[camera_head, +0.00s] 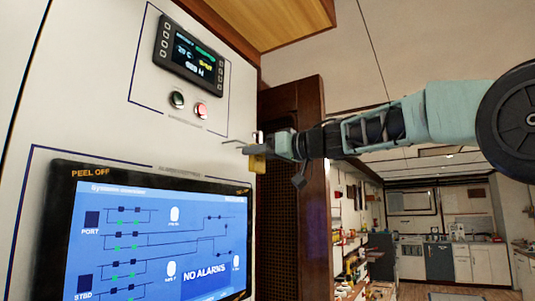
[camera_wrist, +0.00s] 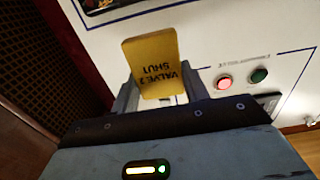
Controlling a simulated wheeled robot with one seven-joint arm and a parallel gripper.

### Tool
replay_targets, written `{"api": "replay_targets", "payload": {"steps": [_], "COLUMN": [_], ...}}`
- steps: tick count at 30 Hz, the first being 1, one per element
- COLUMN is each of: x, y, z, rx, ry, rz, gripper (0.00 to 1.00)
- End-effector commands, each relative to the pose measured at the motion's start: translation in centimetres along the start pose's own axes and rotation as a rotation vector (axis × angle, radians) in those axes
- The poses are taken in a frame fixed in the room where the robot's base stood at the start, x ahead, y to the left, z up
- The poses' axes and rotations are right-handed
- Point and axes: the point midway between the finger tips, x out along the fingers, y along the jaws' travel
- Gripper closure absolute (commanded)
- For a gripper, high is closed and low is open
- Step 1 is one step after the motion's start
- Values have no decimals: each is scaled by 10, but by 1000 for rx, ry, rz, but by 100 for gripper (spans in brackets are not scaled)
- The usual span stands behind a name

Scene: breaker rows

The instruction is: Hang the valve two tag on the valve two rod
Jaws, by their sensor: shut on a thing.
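The yellow valve two tag (camera_wrist: 152,62) is held between the two fingers of my gripper (camera_wrist: 160,92) in the wrist view. Its dark lettering reads "VALVE 2 SHUT" upside down there. In the head view the tag (camera_head: 257,163) is a small yellow patch at my gripper (camera_head: 264,148), in front of the white panel's right edge. A thin grey piece (camera_head: 234,144) shows just left of the tag in the head view. I cannot tell whether it is a rod or part of my gripper. No rod marked valve two is readable.
The white panel (camera_head: 60,115) carries a small display (camera_head: 192,55), a green button (camera_head: 177,99), a red button (camera_head: 201,110) and a large blue screen (camera_head: 150,240) reading "NO ALARMS". A brown wooden post (camera_head: 313,200) stands right of it. A wooden cabinet (camera_head: 265,18) hangs above.

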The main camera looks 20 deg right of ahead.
Motion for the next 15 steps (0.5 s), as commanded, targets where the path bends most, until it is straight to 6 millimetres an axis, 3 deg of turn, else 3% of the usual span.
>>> {"api": "replay_targets", "payload": {"steps": [15], "x": [40], "y": [0], "z": [1], "rx": [-1], "ry": [0], "rz": [-1], "gripper": [77]}}
